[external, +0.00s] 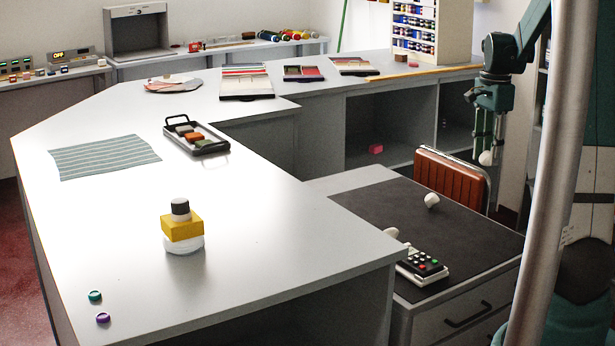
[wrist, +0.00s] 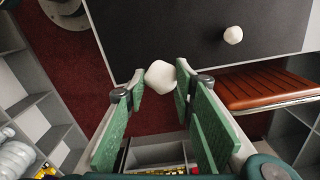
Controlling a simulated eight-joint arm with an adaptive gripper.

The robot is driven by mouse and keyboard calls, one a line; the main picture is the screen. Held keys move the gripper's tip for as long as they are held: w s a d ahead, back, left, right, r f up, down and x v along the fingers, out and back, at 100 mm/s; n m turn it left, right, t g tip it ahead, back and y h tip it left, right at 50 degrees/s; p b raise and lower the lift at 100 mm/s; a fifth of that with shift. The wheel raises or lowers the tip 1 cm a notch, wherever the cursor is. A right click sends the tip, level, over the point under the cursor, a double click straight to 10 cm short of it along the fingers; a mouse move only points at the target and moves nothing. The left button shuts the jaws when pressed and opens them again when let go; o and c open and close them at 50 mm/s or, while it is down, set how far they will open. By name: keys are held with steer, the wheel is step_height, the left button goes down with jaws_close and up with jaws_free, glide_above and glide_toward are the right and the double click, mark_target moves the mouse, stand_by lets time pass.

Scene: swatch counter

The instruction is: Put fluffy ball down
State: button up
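A white rounded ball (wrist: 161,76) sits between the two green fingertips of my gripper (wrist: 160,84) in the wrist view, touching both. In the external view the ball (external: 486,158) shows at the lower end of my gripper (external: 489,148), in the air at the right, beyond the low desk. My gripper points down and is shut on it. Parts of the ball are hidden by the fingers. I cannot tell its texture.
A second white lump (external: 431,200) lies on the dark desk mat (external: 375,205), near a calculator-like device (external: 422,265). A brown chair (external: 452,180) stands behind the desk. Red floor (wrist: 90,75) shows below.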

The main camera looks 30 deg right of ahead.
mark_target(485, 151)
step_height(485, 151, up, 12)
steer(key=w+a+r+n+p, duration=0.1)
steer(key=w+a+n+p, duration=0.3)
steer(key=w+a, duration=1.35)
steer(key=w+a+n+p, duration=0.2)
steer(key=w+a, duration=0.2)
steer(key=a, duration=1)
steer(key=w+a+n+p, duration=0.15)
steer(key=w+a, duration=0.35)
steer(key=a, duration=0.9)
steer(key=s+a+n+p, duration=0.2)
steer(key=a+n+p, duration=0.3)
steer(key=a, duration=2.8)
steer(key=s+a+n+p, duration=0.15)
steer(key=s+a, duration=0.35)
steer(key=a, duration=0.7)
steer(key=s+a+n+p, duration=0.1)
steer(key=s+a+n, duration=0.3)
steer(key=a, duration=0.9)
step_height(485, 151, down, 6)
steer(key=s+m, duration=0.1)
steer(key=shift+s+a, duration=0.15)
steer(key=shift+s, duration=0.15)
